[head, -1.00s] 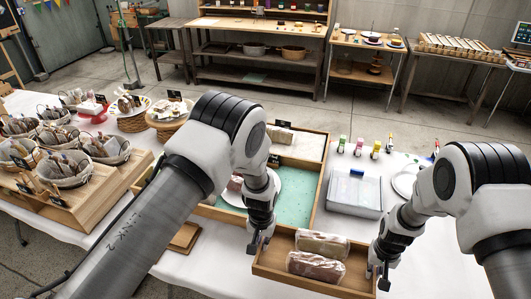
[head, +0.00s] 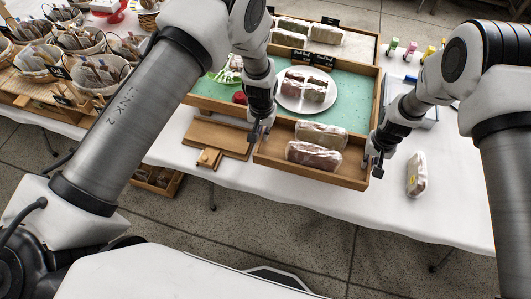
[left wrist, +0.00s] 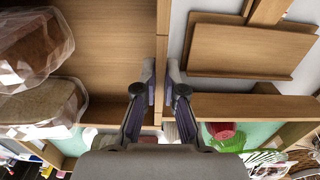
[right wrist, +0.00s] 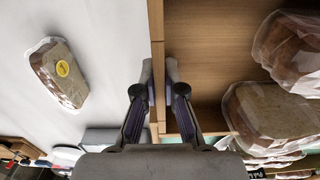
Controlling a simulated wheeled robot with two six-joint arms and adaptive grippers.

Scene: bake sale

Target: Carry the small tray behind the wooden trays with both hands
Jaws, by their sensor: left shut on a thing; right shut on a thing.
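The small tray (head: 278,151) is a shallow wooden box at the front of the table. Two wrapped loaves lie in it, one farther back (head: 322,135) and one nearer (head: 313,155). My left gripper (head: 258,138) is shut on the tray's left wall, which also shows between the fingers in the left wrist view (left wrist: 162,70). My right gripper (head: 374,170) is shut on the right wall, seen between the fingers in the right wrist view (right wrist: 157,60). The larger wooden tray (head: 352,118) with a green lining stands directly behind and holds a white plate (head: 306,109) of loaves.
Wooden boards (head: 215,138) lie left of the small tray. A wrapped loaf with a yellow label (head: 416,175) lies on the white cloth to the right. Baskets of goods (head: 95,75) stand at the left. The cloth (head: 450,200) at front right is clear.

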